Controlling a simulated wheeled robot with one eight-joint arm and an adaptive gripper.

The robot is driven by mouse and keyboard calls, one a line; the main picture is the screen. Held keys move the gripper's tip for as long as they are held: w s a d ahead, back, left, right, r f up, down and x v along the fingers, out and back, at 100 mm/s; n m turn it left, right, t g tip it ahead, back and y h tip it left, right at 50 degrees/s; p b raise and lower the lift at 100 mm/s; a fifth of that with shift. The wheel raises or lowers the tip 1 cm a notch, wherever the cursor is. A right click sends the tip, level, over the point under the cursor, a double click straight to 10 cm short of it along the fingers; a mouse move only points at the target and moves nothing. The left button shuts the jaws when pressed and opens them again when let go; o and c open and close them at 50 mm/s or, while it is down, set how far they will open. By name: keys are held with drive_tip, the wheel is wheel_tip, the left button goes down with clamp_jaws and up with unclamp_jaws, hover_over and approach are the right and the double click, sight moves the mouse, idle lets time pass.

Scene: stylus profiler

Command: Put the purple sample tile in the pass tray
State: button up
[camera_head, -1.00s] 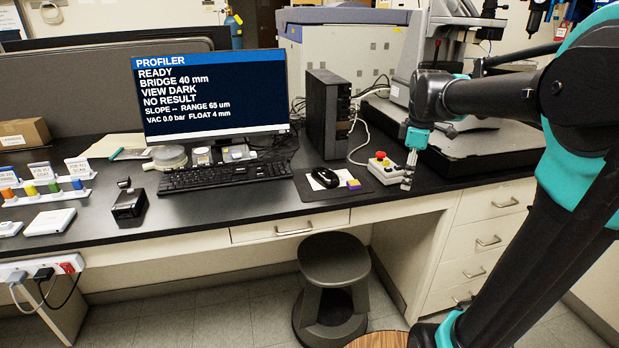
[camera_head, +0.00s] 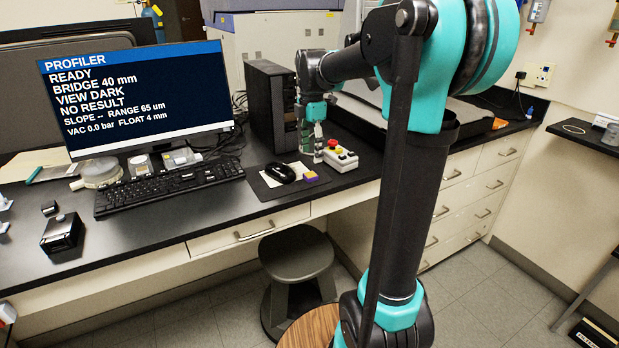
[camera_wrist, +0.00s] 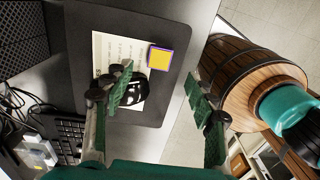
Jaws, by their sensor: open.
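A small tile with purple sides and a yellow top (camera_head: 310,176) lies on the dark mouse pad, right of the mouse. It also shows in the wrist view (camera_wrist: 159,57), beside the white note sheet. My gripper (camera_head: 318,157) is open and empty above the pad area, near the red-button box. In the wrist view its two fingers (camera_wrist: 157,88) are spread apart, with the tile visible beyond the gap between them, not touched. I cannot identify the pass tray in the present views.
The black mouse (camera_head: 280,173) sits left of the tile, and a control box with a red button (camera_head: 340,157) stands to its right. A keyboard (camera_head: 168,187), monitor (camera_head: 136,97) and PC tower (camera_head: 272,105) are nearby. The stool (camera_head: 297,255) stands below the bench's front edge.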

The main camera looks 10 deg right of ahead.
sight(310, 175)
drive_tip(key=shift+s+a+f, duration=0.1)
drive_tip(key=shift+f, duration=1.75)
drive_tip(key=shift+a+f, duration=0.1)
drive_tip(key=shift+f, duration=1.7)
drive_tip(key=c, duration=1)
drive_tip(key=shift+c, duration=0.2)
drive_tip(key=shift+r, duration=0.1)
wheel_tip(310, 175, up, 20)
